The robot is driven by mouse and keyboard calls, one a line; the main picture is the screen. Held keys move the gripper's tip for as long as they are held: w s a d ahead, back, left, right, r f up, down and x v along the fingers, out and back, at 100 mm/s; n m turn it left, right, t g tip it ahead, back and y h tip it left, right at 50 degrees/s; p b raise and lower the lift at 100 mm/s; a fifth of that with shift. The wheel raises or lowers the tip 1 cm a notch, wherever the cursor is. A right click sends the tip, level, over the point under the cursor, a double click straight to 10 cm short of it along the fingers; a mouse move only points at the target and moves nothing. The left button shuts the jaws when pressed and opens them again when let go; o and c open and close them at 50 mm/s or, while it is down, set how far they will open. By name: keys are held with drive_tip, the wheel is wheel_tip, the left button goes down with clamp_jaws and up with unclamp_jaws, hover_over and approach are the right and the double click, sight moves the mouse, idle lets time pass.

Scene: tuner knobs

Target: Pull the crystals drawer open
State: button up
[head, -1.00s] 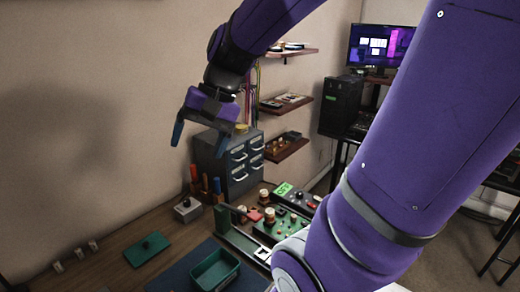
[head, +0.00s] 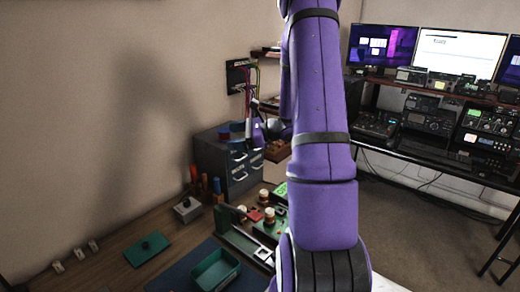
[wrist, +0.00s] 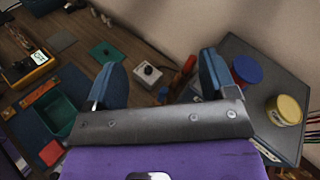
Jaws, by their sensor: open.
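The grey drawer cabinet (head: 211,154) stands on the workbench against the wall in the head view. Its drawers have pale labels and handles, and all look shut. The labels are too small to read, so I cannot tell which is the crystals drawer. My gripper (head: 257,130) is by the right side of the cabinet front in the head view, partly hidden by my arm. In the wrist view my gripper (wrist: 162,80) has its two blue fingers spread wide with nothing between them. The cabinet top (wrist: 262,118) lies to the right of the fingers there.
A blue-and-red spool (wrist: 246,70) and a yellow one (wrist: 287,108) sit on the cabinet. Upright coloured-handled tools (head: 205,183), a grey box with a knob (head: 187,208) and a green tray (head: 215,271) are on the bench. Cables (head: 251,80) hang on the wall behind.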

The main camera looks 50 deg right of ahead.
drive_tip(key=s+d+f+m+t+h, duration=0.3)
drive_tip(key=d+f+m+h, duration=0.3)
drive_tip(key=d, duration=0.3)
drive_tip(key=s+d+f+m+t+h, duration=0.25)
drive_tip(key=d+f+m+h, duration=0.2)
drive_tip(key=d+f, duration=0.45)
drive_tip(key=shift+m+y, duration=0.35)
drive_tip(key=shift+y, duration=0.1)
drive_tip(key=w, duration=0.3)
drive_tip(key=w+r, duration=0.1)
drive_tip(key=w, duration=0.6)
drive_tip(key=shift+w+d+r, duration=0.1)
drive_tip(key=shift+d+r, duration=0.1)
drive_tip(key=shift+d, duration=0.2)
drive_tip(key=c, duration=0.9)
drive_tip(key=shift+s+d, duration=0.1)
drive_tip(key=shift+s, duration=0.3)
drive_tip(key=s, duration=1)
drive_tip(key=shift+s, duration=0.4)
drive_tip(key=o, duration=0.9)
